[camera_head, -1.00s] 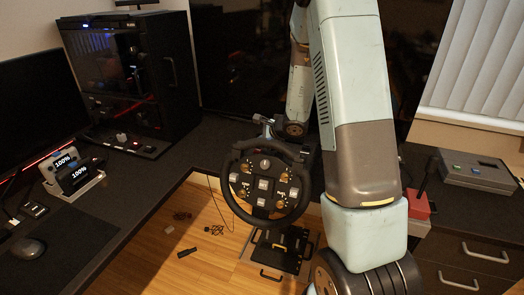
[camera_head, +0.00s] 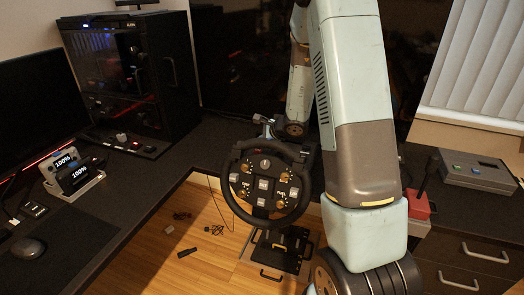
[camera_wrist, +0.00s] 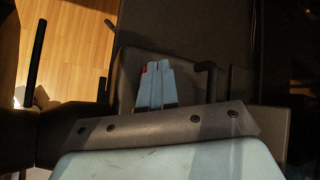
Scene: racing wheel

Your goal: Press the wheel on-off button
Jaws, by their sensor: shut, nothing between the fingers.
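The racing wheel (camera_head: 265,185), with a black rim and a hub full of buttons and knobs, stands at the desk edge in the head view. My gripper (camera_wrist: 155,66) shows in the wrist view as two pale blue fingers, shut together and empty. Its fingertips are over a dark box-like surface (camera_wrist: 128,62) that looks like the wheel's base. A small red spot (camera_wrist: 144,70) shows beside the left fingertip. I cannot tell whether the fingertips touch the surface. The on-off button cannot be made out. In the head view my gripper is mostly hidden behind the wheel and my arm.
A PC tower (camera_head: 130,75), a monitor (camera_head: 38,115) and a small double display (camera_head: 72,172) stand on the desk to the left. A red-based lever (camera_head: 420,203) and a grey box (camera_head: 478,172) are at the right. Pedals (camera_head: 283,250) are below the wheel.

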